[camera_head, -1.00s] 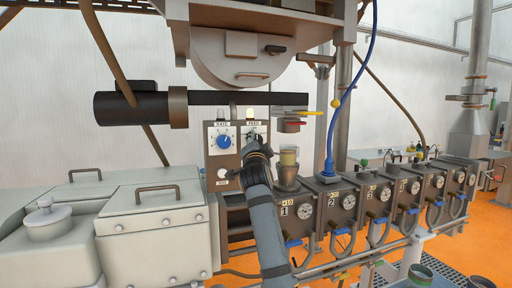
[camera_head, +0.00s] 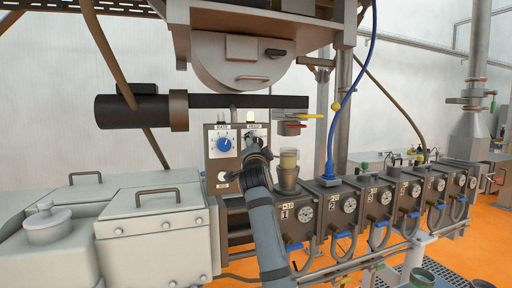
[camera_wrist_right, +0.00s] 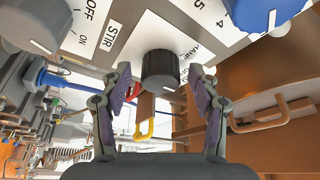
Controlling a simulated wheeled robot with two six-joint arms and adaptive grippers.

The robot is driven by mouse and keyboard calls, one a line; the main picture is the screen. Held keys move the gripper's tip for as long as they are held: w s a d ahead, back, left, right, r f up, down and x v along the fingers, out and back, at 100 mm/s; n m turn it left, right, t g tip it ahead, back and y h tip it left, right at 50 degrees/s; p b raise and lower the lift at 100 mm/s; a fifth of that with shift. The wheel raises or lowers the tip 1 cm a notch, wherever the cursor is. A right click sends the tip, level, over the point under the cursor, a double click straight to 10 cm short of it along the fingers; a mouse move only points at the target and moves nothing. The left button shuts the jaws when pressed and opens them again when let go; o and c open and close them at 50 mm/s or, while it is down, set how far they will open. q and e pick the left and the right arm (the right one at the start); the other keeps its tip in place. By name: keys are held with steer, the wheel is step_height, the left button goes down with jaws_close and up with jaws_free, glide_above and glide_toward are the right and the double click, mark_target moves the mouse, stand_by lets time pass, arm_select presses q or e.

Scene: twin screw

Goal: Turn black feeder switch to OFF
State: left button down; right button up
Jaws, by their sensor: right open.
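The black feeder switch (camera_wrist_right: 160,68) is a round dark knob on a white label plate on the grey control panel (camera_head: 211,185). In the right wrist view it lies between the two open fingers of my right gripper (camera_wrist_right: 162,90), with a gap on each side. Whether the fingertips reach around it in depth I cannot tell. In the head view my right gripper (camera_head: 257,147) covers most of the switch, below the FEED label (camera_head: 252,127). The plate text is partly cut off and the switch's pointer is not clear. My left gripper is not in view.
A blue RATE knob (camera_head: 224,144) sits left of the feeder switch and shows in the wrist view (camera_wrist_right: 266,8). A grey STIR knob (camera_wrist_right: 38,22) with ON and OFF marks is close by.

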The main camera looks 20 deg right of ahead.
steer(key=v, duration=0.7)
steer(key=shift+s, duration=0.3)
steer(key=shift+f, duration=0.1)
